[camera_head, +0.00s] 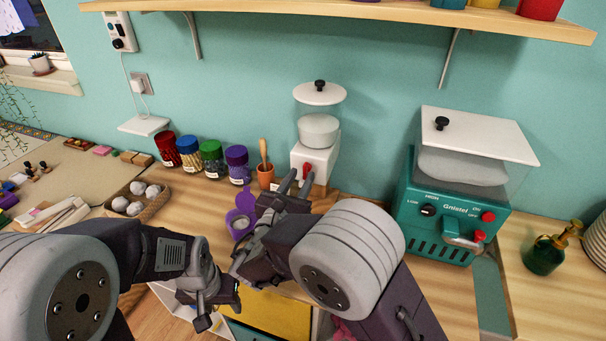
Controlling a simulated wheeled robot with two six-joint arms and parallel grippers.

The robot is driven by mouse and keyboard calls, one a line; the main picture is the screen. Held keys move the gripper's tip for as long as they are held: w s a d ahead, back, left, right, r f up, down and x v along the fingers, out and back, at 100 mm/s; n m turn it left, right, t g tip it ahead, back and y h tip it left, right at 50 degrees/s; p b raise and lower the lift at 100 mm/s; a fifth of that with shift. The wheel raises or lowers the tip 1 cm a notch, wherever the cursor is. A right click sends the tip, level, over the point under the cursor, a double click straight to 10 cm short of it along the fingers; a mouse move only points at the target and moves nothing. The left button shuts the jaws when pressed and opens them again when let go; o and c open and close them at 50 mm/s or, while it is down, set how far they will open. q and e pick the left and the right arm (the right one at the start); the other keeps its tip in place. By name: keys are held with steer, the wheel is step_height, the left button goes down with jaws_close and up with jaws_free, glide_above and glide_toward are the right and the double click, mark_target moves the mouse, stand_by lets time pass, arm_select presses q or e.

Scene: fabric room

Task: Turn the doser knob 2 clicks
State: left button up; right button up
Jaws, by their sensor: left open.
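The doser (317,160) is a white box with a clear container of white material and a white lid, standing against the wall at the back centre. Its red knob (307,170) is on the front. My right gripper (296,184) reaches up to the doser's front, its two fingers apart, with the tips just below and left of the red knob. I cannot tell whether a finger touches the knob. My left gripper (207,310) hangs low and left over the front table edge, away from the doser, open and empty.
Jars with red, blue, green and purple lids (212,158) and a small orange pot (265,176) stand left of the doser. A purple object (241,214) lies before them. A teal machine (450,215) stands to the right. A wooden shelf (360,10) runs above.

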steer(key=shift+x, duration=1.15)
jaws_close()
steer(key=shift+f+m+b, duration=0.2)
steer(key=shift+m+b, duration=0.3)
steer(key=shift+b, duration=0.25)
steer(key=m+b, duration=0.5)
steer(key=b, duration=0.2)
steer(key=m+b, duration=0.5)
steer(key=b, duration=0.2)
steer(key=m+b, duration=0.5)
steer(key=b, duration=0.3)
steer(key=shift+s+d+f, duration=0.1)
steer(key=shift+d+f, duration=0.1)
steer(key=shift+f, duration=0.1)
steer(key=shift+r+m+b, duration=0.15)
steer(key=shift+m+b, duration=0.85)
steer(key=shift+b, duration=0.15)
